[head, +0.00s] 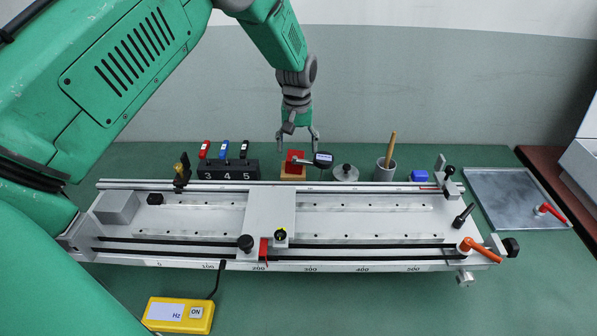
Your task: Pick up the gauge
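The gauge (323,159) looks like a small dark round head with a pale blue display. Its light stem reaches left to a red block on a wooden base (292,172), behind the long metal rail fixture. My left gripper (297,142) points down above the red block, a little left of the gauge head. Its two fingers are spread apart with nothing between them. It appears apart from the gauge, though the exact height gap is hard to judge. My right gripper is not in view.
The rail fixture (365,222) spans the table in front. A black holder (228,171) with red, blue and black-handled tools stands left of the gauge. A grey knobbed disc (345,173), a cup (385,171) and a blue block (420,176) stand right. A yellow box (179,315) lies in front.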

